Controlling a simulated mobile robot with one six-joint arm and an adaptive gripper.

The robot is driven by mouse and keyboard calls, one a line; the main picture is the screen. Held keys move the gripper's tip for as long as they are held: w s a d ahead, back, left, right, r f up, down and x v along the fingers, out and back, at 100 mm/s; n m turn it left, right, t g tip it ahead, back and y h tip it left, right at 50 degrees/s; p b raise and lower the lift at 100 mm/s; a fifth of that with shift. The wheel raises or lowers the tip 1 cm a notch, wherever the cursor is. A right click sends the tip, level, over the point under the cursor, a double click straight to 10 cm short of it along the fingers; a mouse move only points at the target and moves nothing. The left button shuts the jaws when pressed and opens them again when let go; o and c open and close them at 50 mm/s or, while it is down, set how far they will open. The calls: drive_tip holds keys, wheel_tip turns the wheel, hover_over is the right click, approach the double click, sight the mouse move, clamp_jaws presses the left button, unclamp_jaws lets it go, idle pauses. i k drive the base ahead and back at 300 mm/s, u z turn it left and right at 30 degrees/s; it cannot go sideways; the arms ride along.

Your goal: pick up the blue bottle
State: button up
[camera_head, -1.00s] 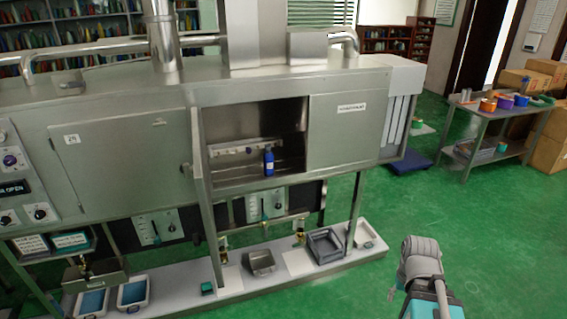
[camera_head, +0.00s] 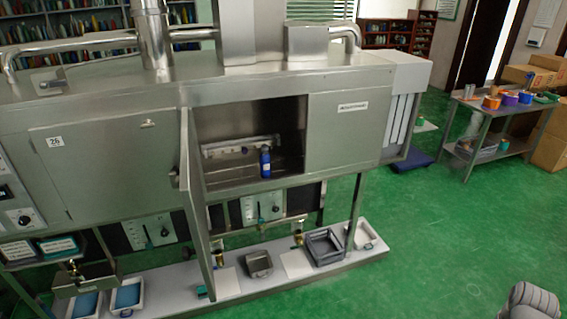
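The blue bottle (camera_head: 265,162) stands upright inside the open compartment of the steel sleeve applicator (camera_head: 345,140), near the compartment's front edge. It has a pale cap or neck and stands in front of a metal rail (camera_head: 228,148). Part of my arm shows at the bottom right corner, far from the bottle. My gripper itself is not in view, so its state is hidden.
A narrow open door (camera_head: 192,200) stands out at the compartment's left side. Grey trays (camera_head: 325,247) sit on the low platform below. A steel table (camera_head: 500,108) with tape rolls stands at the right. Green floor (camera_head: 420,240) is clear before the machine.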

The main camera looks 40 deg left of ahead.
sight(265, 158)
drive_tip(key=z, duration=0.75)
drive_tip(key=i, duration=1.15)
drive_tip(key=u, duration=2.2)
